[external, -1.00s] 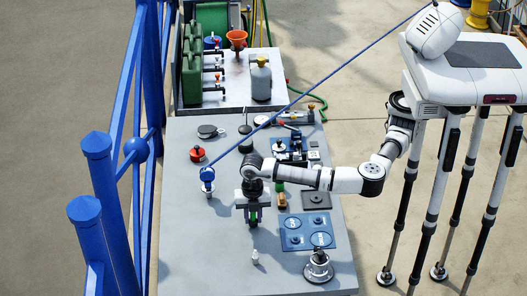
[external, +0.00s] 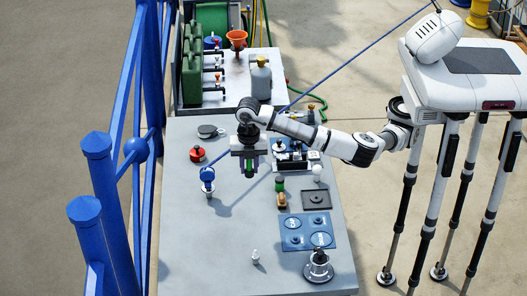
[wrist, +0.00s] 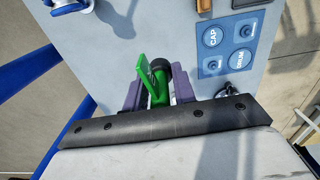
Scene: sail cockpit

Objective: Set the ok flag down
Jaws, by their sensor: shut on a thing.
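My gripper (external: 250,165) is shut on a green piece (external: 249,170), which looks like the ok flag, and holds it over the far part of the grey table (external: 200,255). In the wrist view the green flag (wrist: 145,70) has a flat plate standing up from a green stem between the purple fingers of my gripper (wrist: 158,97). A dark round end shows beside the stem. No lettering can be read on the flag. Its lower end is hidden, so I cannot tell its exact height above the table.
A blue panel (external: 306,232) with round marked spots, CAP and DRUM readable, lies at the right. A dark square pad (external: 316,199) is behind it. A blue-topped fitting (external: 207,175) with a rope and a red knob (external: 197,154) stand left. The table's front middle is mostly clear.

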